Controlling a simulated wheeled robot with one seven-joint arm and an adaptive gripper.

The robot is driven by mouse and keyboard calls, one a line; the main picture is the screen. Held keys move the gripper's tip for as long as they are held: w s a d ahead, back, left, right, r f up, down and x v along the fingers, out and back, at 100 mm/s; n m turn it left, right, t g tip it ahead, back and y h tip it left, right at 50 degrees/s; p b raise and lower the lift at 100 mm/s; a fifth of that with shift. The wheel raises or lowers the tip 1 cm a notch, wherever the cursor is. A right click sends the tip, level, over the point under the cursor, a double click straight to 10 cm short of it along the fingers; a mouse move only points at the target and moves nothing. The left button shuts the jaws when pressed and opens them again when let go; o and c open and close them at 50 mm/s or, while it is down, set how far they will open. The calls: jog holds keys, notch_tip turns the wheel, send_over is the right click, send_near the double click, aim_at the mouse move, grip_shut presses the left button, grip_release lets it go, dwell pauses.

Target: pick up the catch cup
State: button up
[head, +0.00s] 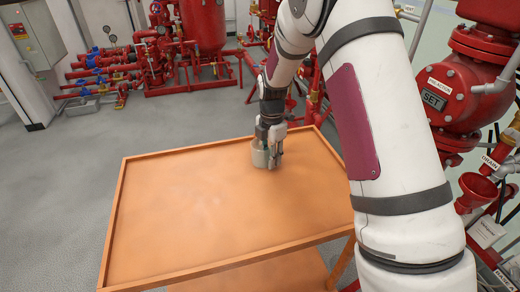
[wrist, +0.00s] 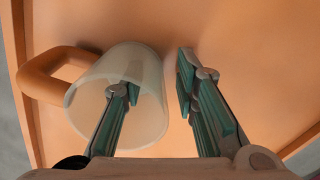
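The catch cup (wrist: 150,62) is a pale, translucent cup with an orange loop handle (wrist: 38,75) on its left in the wrist view. It stands on the orange table; in the head view the cup (head: 259,157) shows partly behind my gripper, near the table's far edge. My gripper (wrist: 162,88) is open and points down at the cup. One finger appears to reach inside the cup's mouth. The other finger is outside, to the right of the cup wall, with a visible gap. In the head view my gripper (head: 273,158) is low over the table.
The orange table (head: 190,215) has a raised rim and is otherwise bare, with free room to the left and front. Red pipes and valves (head: 460,90) stand close at the right. More red piping and a tank (head: 203,25) stand behind.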

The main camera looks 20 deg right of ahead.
jog(key=shift+f, duration=0.3)
grip_shut()
jog(key=shift+r, duration=0.1)
